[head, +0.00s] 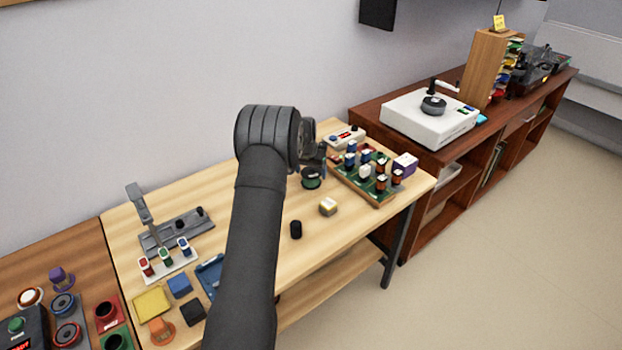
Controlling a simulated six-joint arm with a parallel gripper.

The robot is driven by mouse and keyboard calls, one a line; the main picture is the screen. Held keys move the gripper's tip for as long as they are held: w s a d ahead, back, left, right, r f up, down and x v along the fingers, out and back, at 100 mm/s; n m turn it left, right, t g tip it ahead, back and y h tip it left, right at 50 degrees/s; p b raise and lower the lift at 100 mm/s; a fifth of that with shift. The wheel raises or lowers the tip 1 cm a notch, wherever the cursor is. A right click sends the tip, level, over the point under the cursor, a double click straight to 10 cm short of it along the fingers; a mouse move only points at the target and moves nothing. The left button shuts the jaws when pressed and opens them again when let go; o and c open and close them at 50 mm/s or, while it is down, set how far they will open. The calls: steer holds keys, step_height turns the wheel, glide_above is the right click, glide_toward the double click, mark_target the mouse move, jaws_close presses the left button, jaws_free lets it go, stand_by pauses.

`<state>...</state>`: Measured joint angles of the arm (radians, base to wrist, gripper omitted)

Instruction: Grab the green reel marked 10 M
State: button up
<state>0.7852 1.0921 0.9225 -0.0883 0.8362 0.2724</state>
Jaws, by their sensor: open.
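My gripper (316,163) is at the end of my dark arm, over the back right part of the light wooden table (270,205). It is small and partly hidden by my wrist; its jaws are open. A dark round thing with a green band (312,182), possibly the green reel, sits directly below it on the table. I cannot tell whether they touch. No 10 M marking is readable. Another small green-sided piece (165,257) stands between a red one (146,267) and a blue one (184,246) on a white holder at the left.
A green tray with several coloured pieces (388,196) stands right of my gripper, with a white box (346,137) behind. A yellow-white block (327,207) and a black cylinder (296,229) stand in front. A grey stand (175,232) is at the left.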

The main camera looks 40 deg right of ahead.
steer(key=shift+x, duration=0.85)
steer(key=c, duration=0.9)
steer(key=shift+r, duration=0.1)
